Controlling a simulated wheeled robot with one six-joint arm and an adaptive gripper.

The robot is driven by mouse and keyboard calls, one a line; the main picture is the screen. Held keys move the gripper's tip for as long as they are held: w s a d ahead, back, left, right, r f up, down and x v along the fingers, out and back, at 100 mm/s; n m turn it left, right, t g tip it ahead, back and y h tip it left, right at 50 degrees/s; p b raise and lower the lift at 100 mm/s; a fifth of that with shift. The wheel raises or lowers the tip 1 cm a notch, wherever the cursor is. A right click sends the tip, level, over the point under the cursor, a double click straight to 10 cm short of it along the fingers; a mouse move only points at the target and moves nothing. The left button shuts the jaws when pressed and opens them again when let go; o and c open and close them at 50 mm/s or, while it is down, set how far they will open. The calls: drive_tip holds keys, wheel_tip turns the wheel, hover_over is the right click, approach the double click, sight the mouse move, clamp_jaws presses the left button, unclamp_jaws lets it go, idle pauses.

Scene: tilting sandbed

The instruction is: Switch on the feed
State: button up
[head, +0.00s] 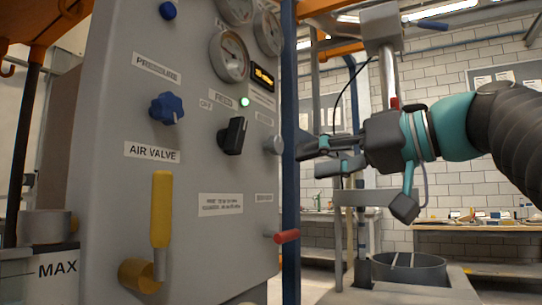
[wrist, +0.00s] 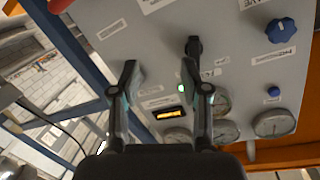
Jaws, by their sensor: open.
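The grey control panel (head: 200,175) carries a black feed switch (head: 233,136) below a label reading FEED (head: 222,101). A small green lamp (head: 244,102) beside that label is lit. The switch handle looks near upright with a slight tilt; the small position marks are too small to read. My gripper (head: 312,152) is open and empty, to the right of the switch and apart from it. In the wrist view, my gripper (wrist: 168,82) has its fingers spread in front of the panel. The black switch (wrist: 193,48) shows just beyond the right finger, and the green lamp (wrist: 181,88) lies between the fingers.
A blue post (head: 290,150) stands at the panel's right edge.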

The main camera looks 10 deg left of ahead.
sight(243, 131)
wheel_tip(243, 131, up, 5)
drive_tip(key=s+n+g+y, duration=0.1)
drive_tip(key=s+n+y, duration=0.1)
drive_tip(key=n, duration=0.1)
drive_tip(key=p+x, duration=0.1)
drive_tip(key=x, duration=1.3)
drive_tip(key=shift+s+a+r, duration=0.1)
drive_tip(key=shift+a+r, duration=0.05)
drive_tip(key=shift+a, duration=0.05)
